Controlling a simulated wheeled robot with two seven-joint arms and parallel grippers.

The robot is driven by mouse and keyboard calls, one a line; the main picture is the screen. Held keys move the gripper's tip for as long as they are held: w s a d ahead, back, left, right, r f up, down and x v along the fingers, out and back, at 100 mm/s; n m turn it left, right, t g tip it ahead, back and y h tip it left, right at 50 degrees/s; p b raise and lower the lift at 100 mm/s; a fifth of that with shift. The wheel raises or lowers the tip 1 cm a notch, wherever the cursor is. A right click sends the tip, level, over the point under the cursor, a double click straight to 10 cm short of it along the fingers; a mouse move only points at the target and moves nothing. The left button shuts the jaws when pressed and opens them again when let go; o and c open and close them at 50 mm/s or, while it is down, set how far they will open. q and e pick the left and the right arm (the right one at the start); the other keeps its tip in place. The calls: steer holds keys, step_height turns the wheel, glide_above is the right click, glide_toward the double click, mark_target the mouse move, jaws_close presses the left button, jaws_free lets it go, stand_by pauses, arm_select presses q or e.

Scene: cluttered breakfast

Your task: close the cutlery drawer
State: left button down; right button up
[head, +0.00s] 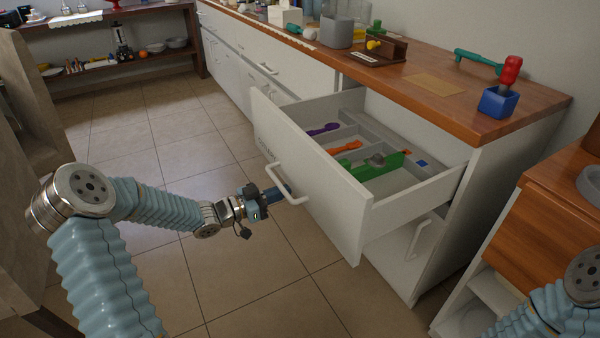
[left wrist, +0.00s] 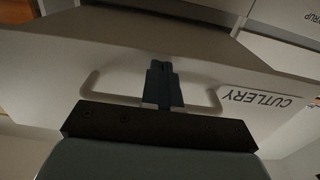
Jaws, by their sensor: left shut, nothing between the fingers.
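The cutlery drawer (head: 330,213) stands pulled well out of the white counter cabinet in the head view. Its front carries a pale bar handle (head: 288,184). In the drawer are a purple utensil (head: 323,130), an orange utensil (head: 345,147) and green pieces (head: 366,166) among grey dividers. My left gripper (head: 284,190) is shut and empty, its fingertips at the handle. In the left wrist view the shut fingers (left wrist: 162,85) overlap the handle bar, near the "CUTLERY" label (left wrist: 264,96); I cannot tell if they touch the front. My right gripper is not in view.
A wooden countertop (head: 440,88) above holds a blue cup with a red-handled tool (head: 500,98), a grey container (head: 336,32) and other items. A lower handle (head: 419,238) sits below the drawer. A wooden-fronted unit (head: 545,220) stands at right. The tiled floor (head: 190,110) is clear.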

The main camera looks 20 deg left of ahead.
arm_select(q)
steer(key=shift+w+d, duration=0.2)
steer(key=shift+w, duration=0.05)
steer(key=shift+w+d+b, duration=0.3)
steer(key=shift+w+d, duration=0.15)
steer(key=shift+w, duration=0.05)
stand_by(0.4)
steer(key=b, duration=0.3)
glide_toward(357, 164)
steer(key=shift+w+d+f+b, duration=0.15)
steer(key=shift+w+f, duration=0.15)
steer(key=shift+w, duration=0.3)
steer(key=shift+w+d+f+b, duration=0.2)
steer(key=shift+w+f, duration=0.15)
steer(key=shift+w, duration=0.25)
steer(key=shift+w+d+f+b, duration=0.15)
steer(key=shift+w+f, duration=0.15)
steer(key=shift+w, duration=0.35)
steer(key=shift+x, duration=4.1)
steer(key=shift+p+x, duration=0.45)
steer(key=shift+x, duration=1.25)
